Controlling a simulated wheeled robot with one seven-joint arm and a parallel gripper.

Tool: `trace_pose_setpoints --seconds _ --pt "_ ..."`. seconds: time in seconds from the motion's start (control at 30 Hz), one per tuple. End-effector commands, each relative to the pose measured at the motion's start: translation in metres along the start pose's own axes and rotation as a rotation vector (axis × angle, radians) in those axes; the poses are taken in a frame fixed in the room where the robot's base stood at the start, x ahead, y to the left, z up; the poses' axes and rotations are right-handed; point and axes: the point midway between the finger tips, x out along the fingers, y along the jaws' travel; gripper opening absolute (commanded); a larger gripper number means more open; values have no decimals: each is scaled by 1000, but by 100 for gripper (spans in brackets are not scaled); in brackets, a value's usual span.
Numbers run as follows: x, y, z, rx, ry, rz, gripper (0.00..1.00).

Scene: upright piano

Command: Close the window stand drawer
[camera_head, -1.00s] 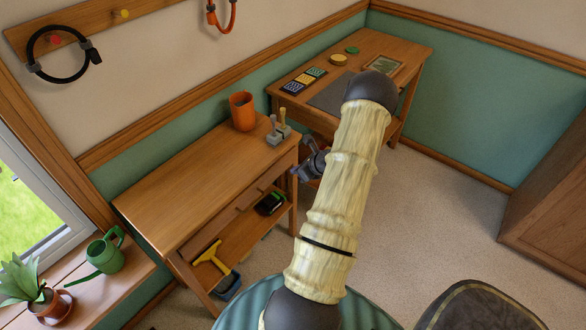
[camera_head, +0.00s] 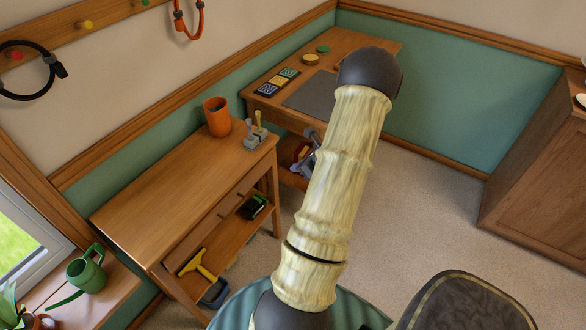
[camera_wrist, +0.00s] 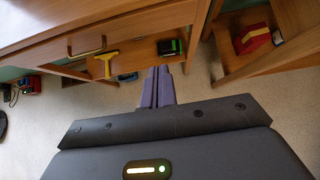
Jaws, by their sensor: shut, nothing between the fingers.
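The window stand (camera_head: 175,180) is a wooden table at the left in the head view. Its drawer (camera_head: 224,208) lies under the top, above an open shelf. The drawer front (camera_wrist: 135,32) with a brass bar handle (camera_wrist: 87,52) crosses the upper left in the wrist view. How far the drawer stands out is hard to tell. My gripper (camera_wrist: 160,72) is shut and empty, its fingers together below and right of the handle, apparently apart from the front. In the head view my gripper (camera_head: 308,150) is partly hidden behind my arm, to the right of the stand.
A yellow squeegee (camera_head: 198,264) and a black-and-green item (camera_head: 253,206) lie on the stand's shelf. An orange cup (camera_head: 217,117) stands on top. A desk (camera_head: 365,48) is behind; a dark chair or stool (camera_head: 465,300) is at lower right. Carpet between is clear.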

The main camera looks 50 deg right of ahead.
Motion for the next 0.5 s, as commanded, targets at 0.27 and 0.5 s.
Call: trace_pose_setpoints --seconds 0.27,0.5 --pt "12 59 41 -300 75 145 0" --pt "12 168 91 -903 178 399 0"
